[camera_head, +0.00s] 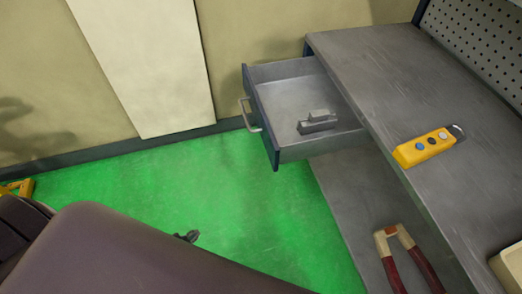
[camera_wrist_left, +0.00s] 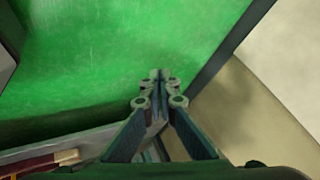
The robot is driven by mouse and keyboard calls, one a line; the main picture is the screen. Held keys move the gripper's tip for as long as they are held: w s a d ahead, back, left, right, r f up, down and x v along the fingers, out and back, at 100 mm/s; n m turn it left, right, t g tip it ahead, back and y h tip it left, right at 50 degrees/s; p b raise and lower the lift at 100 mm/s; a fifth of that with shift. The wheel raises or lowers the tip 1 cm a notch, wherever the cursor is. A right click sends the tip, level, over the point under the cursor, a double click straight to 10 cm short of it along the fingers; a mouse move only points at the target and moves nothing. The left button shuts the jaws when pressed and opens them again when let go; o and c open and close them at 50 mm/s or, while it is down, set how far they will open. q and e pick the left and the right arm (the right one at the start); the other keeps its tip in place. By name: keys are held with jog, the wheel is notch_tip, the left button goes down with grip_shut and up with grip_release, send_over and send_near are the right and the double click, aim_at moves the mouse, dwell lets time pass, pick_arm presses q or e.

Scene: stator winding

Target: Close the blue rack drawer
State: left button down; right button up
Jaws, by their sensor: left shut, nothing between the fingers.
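The rack drawer (camera_head: 261,119) is pulled out from under the grey worktop in the head view. Its front panel is dark blue and has a metal handle (camera_head: 249,114) on its left face. Its inside is bare grey metal. My left gripper (camera_head: 188,237) shows as a small dark tip over the green floor, below and left of the drawer and apart from it. Most of it is hidden behind my arm. In the left wrist view my left gripper (camera_wrist_left: 157,82) is shut and empty, with green floor behind it. My right gripper is not in view.
A small grey metal part (camera_head: 317,122) lies in the drawer. A yellow control box (camera_head: 426,146) sits on the worktop (camera_head: 375,75). A red-handled tool (camera_head: 405,258) lies on the lower shelf (camera_head: 350,205). The green floor (camera_head: 160,180) left of the drawer is clear.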

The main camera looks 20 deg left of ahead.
aim_at(272, 157)
pick_arm(q)
jog(key=w+r+m+t+h+b, duration=0.1)
jog(key=w+r+m+t+h, duration=0.15)
jog(key=w+r+m, duration=0.7)
jog(key=w+r+m+t+h, duration=0.2)
jog(key=w+r+h, duration=0.35)
jog(key=r, duration=0.85)
jog(key=s+d+r+m+g+h+b, duration=0.1)
jog(key=d+r+m+g+h, duration=0.3)
jog(key=d+r+m, duration=0.7)
jog(key=shift+n, duration=0.45)
jog(key=x, duration=0.4)
jog(key=w+r+p+x, duration=0.1)
jog(key=x, duration=0.2)
jog(key=p+x, duration=0.1)
jog(key=x, duration=0.3)
jog(key=shift+w+r, duration=0.15)
jog(key=shift+w, duration=0.25)
